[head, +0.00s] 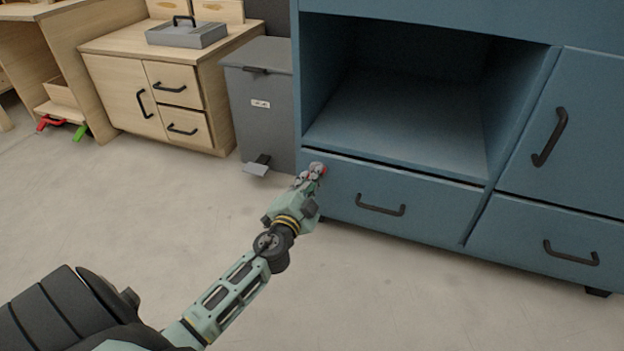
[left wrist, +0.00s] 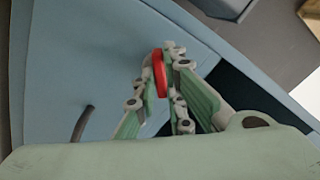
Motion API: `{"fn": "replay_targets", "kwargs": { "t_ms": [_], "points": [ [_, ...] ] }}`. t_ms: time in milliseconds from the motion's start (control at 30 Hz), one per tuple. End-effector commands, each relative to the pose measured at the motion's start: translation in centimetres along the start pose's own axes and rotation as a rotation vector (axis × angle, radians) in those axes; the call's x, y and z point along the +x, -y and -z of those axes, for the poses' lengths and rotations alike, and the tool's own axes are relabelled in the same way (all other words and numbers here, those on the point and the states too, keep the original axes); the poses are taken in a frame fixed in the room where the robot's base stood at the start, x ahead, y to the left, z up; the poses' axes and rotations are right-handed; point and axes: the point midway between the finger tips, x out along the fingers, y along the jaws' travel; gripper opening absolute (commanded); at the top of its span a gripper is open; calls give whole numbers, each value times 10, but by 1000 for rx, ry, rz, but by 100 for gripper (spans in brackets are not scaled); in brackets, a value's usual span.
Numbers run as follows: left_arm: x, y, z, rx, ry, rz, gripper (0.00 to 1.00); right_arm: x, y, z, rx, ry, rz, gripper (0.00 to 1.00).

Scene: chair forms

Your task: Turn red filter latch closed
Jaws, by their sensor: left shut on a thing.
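The red latch (left wrist: 158,73) is a small red piece between the fingers of my left gripper (left wrist: 160,85) in the left wrist view. The fingers are shut on it, close in front of the blue cabinet's face. In the head view my left gripper (head: 314,172) is at the upper left corner of the blue drawer front, below the open compartment. Only a speck of the red latch (head: 323,171) shows there. How the latch is mounted and its exact angle are hidden by the fingers. My right gripper is in neither view.
The blue cabinet (head: 430,10) has black handles (head: 380,205) and an empty open compartment (head: 400,125). A grey pedal bin (head: 262,105) stands close left of it. A wooden cabinet (head: 115,75) carries a grey case (head: 187,36). The floor in front is clear.

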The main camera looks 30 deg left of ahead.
Motion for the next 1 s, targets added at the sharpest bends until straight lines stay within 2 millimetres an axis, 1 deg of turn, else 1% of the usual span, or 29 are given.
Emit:
{"fn": "replay_targets", "kwargs": {
  "t_ms": [200,500,700,1000],
  "points": [
    [0,0,0,205,1,-1,0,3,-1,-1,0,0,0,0],
    [0,0,0,460,0,-1,0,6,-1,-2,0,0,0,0],
    [0,0,1,582,-1,-1,0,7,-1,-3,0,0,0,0],
    [0,-1,1,673,-1,-1,0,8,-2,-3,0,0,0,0]
  ]
}}
